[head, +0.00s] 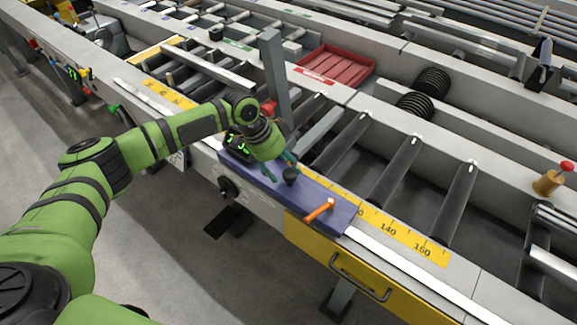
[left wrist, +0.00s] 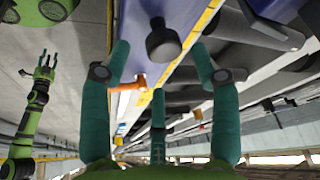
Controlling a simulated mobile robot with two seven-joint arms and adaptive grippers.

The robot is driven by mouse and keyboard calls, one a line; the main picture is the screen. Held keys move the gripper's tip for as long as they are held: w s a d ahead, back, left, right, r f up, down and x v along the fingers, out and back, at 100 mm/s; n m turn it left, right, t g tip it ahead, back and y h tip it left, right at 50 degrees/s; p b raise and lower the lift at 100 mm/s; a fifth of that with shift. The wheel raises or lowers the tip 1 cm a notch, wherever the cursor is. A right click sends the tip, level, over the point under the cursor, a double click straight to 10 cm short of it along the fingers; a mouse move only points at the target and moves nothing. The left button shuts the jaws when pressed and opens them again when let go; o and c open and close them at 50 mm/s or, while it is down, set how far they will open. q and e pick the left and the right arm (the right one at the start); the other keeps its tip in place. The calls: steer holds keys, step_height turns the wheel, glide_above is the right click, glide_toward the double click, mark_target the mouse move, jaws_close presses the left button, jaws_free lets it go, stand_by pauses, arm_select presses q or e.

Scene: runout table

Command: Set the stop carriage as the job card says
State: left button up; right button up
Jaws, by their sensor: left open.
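The stop carriage (head: 340,212) is a blue-violet plate on the near rail, with a grey upright post (head: 273,75) by it. A black knob (head: 290,176) stands on its top, and an orange lever (head: 320,209) sits toward its right end. My left gripper (head: 281,170) is open and empty just above the plate, at the knob. In the left wrist view the knob (left wrist: 163,40) appears between the spread teal fingertips; contact cannot be told. My right gripper (left wrist: 45,64) shows at the left of that view, fingers apart and empty. The job card is not readable.
A yellow scale (head: 400,235) runs along the rail, with 140 and 150 readable right of the carriage. Dark rollers (head: 397,168) lie behind it. A red tray (head: 335,68) sits farther back. A yellow panel with a handle (head: 360,278) is below the rail.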

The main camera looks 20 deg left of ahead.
mark_target(289, 173)
arm_select(q)
steer(key=x, duration=0.2)
steer(key=shift+w+f, duration=0.25)
steer(key=shift+w, duration=0.1)
steer(key=shift+d+f, duration=0.2)
steer(key=shift+f, duration=0.15)
steer(key=c, duration=1.1)
jaws_close()
steer(key=shift+d+r+p, duration=0.1)
steer(key=shift+d+p, duration=0.15)
steer(key=shift+p, duration=0.15)
steer(key=d+p, duration=0.1)
steer(key=s+d, duration=0.1)
steer(key=d, duration=0.1)
steer(key=shift+s+d+r+p, duration=0.15)
steer(key=shift+s+d+p, duration=0.1)
steer(key=shift+p, duration=0.15)
steer(key=d, duration=0.2)
steer(key=s+d, duration=0.1)
steer(key=d, duration=0.2)
steer(key=shift+s+d, duration=0.1)
steer(key=shift+s, duration=0.1)
steer(key=shift+s+d, duration=0.15)
steer(key=shift+d, duration=0.15)
arm_select(e)
steer(key=r, duration=0.1)
steer(key=s+r, duration=0.1)
steer(key=r, duration=0.1)
steer(key=shift+d, duration=0.1)
